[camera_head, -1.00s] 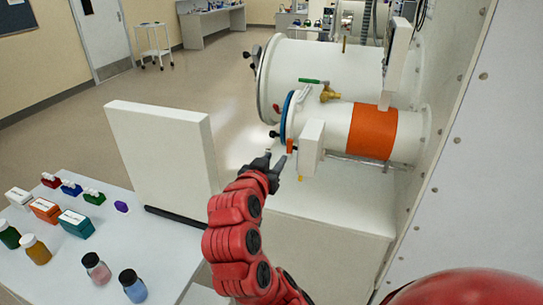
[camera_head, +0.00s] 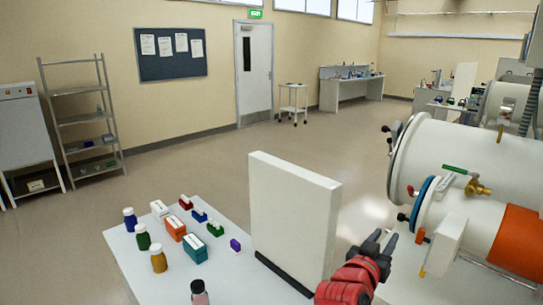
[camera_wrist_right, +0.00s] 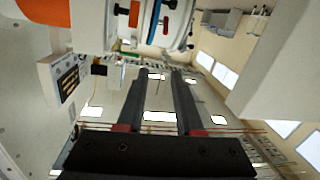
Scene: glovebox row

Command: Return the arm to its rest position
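My right arm is red, and its dark gripper (camera_head: 379,243) shows at the lower right of the head view. It is between the white upright panel (camera_head: 293,215) and the small glovebox port with a blue ring (camera_head: 424,201). In the right wrist view the two long fingers of the right gripper (camera_wrist_right: 160,95) stand apart with nothing between them. The fingers are in free air, apart from the orange-and-black handle (camera_wrist_right: 127,13) of the port. My left gripper is in neither view.
A white table (camera_head: 125,262) at the lower left bears bottles, coloured boxes and small racks. The large glovebox cylinder (camera_head: 455,150) stands to the right, with a green-handled valve (camera_head: 462,170). A shelf rack (camera_head: 82,120) and a cart (camera_head: 293,100) are far back. The floor between is clear.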

